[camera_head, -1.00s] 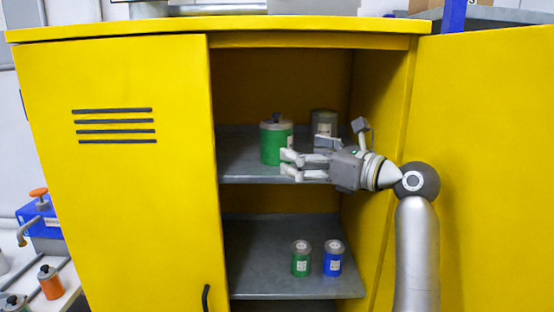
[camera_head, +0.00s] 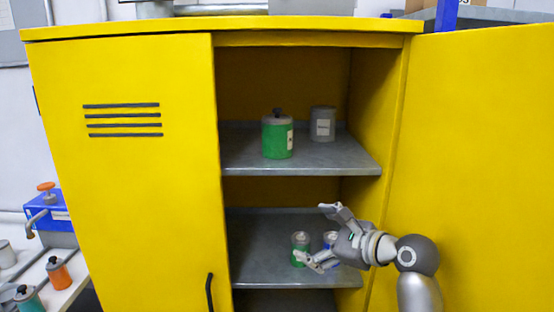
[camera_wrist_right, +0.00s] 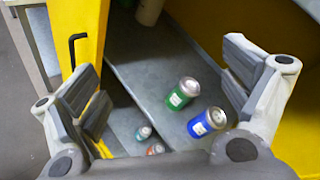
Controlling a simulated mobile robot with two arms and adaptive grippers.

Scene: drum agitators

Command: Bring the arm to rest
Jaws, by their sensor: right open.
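My right gripper (camera_head: 322,236) is open and empty in the head view, in front of the lower shelf of the yellow cabinet. Its arm comes in from the lower right. It partly hides a blue can (camera_head: 331,238) and stands close to a small green can (camera_head: 300,246) on that shelf. In the right wrist view the open fingers (camera_wrist_right: 165,95) frame the small green can (camera_wrist_right: 182,93) and the blue can (camera_wrist_right: 207,122), with neither held. My left gripper is not in view.
The cabinet's left door (camera_head: 130,170) is shut and its right door (camera_head: 470,150) stands open beside my arm. A larger green can (camera_head: 278,136) and a grey can (camera_head: 322,124) stand on the upper shelf (camera_head: 240,155). A side table at left holds an orange can (camera_head: 58,272).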

